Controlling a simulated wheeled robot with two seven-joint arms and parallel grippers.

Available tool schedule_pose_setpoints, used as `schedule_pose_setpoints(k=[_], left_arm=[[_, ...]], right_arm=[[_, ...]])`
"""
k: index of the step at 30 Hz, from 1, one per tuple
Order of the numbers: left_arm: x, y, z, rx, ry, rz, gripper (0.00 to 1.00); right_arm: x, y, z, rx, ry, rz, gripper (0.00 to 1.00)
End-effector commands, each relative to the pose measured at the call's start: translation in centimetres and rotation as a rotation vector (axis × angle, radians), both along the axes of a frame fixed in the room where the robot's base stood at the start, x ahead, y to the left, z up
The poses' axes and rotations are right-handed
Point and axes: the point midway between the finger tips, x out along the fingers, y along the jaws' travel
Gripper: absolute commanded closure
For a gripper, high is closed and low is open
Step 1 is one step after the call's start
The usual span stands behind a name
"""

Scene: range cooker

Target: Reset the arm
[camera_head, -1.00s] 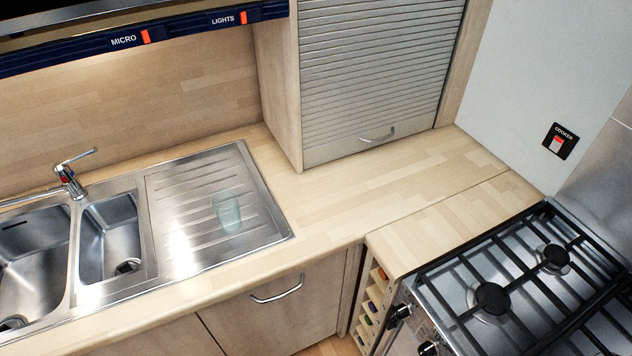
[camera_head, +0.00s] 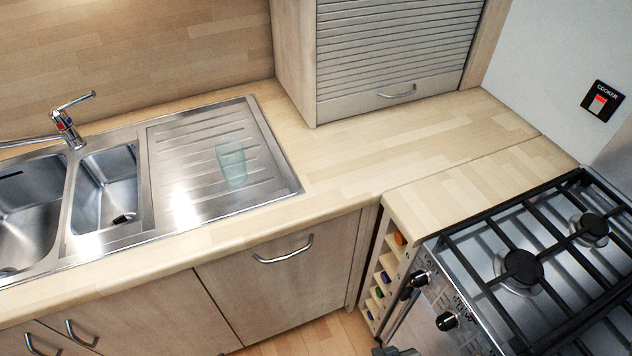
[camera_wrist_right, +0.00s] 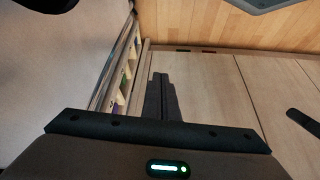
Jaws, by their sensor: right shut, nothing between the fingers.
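My right gripper (camera_head: 396,351) just shows as dark fingertips at the bottom edge of the head view, in front of the cooker and low beside the wine rack. In the right wrist view its two dark fingers (camera_wrist_right: 161,98) lie together, shut and empty, in front of pale cupboard fronts (camera_wrist_right: 205,95). The rest of the right arm is out of the head view. My left gripper is in neither view.
The wooden worktop (camera_head: 400,150) is clear.

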Motion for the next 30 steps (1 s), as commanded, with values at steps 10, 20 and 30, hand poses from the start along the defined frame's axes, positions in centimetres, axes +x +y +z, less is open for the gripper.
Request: schedule_pose_setpoints(k=[10, 20, 30], left_arm=[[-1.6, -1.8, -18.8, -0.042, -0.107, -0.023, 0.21], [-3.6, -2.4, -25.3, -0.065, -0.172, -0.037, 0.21], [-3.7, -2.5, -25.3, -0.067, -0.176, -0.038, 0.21]], right_arm=[[-1.6, 1.9, -18.8, 0.042, -0.107, 0.024, 1.00], [-3.6, 2.4, -25.3, 0.066, -0.171, 0.037, 1.00], [-3.7, 2.5, -25.3, 0.067, -0.175, 0.037, 1.00]])
